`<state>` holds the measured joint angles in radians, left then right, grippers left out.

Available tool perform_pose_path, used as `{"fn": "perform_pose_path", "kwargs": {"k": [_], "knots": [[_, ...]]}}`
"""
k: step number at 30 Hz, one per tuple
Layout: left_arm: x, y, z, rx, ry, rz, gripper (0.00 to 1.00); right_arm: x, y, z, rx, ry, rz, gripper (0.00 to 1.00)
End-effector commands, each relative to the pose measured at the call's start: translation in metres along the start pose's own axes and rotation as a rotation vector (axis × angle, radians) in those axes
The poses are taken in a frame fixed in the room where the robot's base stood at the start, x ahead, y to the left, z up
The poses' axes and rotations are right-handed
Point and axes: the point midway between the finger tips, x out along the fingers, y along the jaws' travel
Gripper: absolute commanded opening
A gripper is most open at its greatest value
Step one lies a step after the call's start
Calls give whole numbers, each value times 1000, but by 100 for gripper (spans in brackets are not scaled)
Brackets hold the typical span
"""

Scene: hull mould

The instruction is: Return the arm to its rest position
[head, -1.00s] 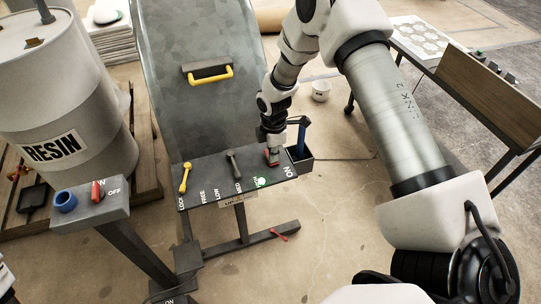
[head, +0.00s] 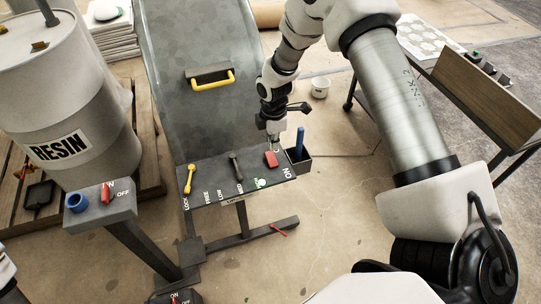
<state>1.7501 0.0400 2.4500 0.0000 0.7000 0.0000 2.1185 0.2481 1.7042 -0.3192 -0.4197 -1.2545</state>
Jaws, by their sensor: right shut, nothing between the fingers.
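My right arm comes in from the right and reaches over the control panel (head: 215,198). My right gripper (head: 274,143) is shut and empty, just above and behind the red switch (head: 271,159) at the panel's right end. A small gap seems to show between them. My left gripper is not in view.
The panel also carries a yellow lever (head: 189,179), a grey lever (head: 236,166) and a lit green lamp (head: 261,183). A dark holder (head: 299,166) with a blue handle (head: 299,143) adjoins its right end. The resin drum (head: 70,110) stands left, the hull mould (head: 205,120) behind.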

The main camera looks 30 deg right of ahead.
Motion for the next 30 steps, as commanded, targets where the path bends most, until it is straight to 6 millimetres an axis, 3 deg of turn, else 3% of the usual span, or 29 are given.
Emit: {"fn": "perform_pose_path", "kwargs": {"k": [8, 10, 12, 14, 17, 19, 22, 24, 26, 30], "knots": [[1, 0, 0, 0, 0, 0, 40, 1, 0, 0, 0, 0, -1, 0], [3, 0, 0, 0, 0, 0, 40, 10, -4, 1, -1, -3, -13, 0], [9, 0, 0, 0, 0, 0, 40, 33, -17, 0, -13, -19, -49, 0], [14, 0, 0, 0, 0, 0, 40, 58, -42, -1, -31, -37, -110, 0], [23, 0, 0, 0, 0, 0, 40, 104, -111, -6, -44, -57, -243, 0], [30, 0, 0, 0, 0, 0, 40, 134, -169, -12, 29, -63, -306, 0], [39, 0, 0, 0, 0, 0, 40, 165, -257, -17, 284, -89, -342, 0], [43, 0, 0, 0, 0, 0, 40, 170, -311, -17, 587, -121, -302, 0], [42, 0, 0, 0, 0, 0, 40, 162, -328, -15, 845, -123, -221, 0], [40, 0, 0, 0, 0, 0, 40, 152, -306, -14, 1258, -32, -38, 0]]}}
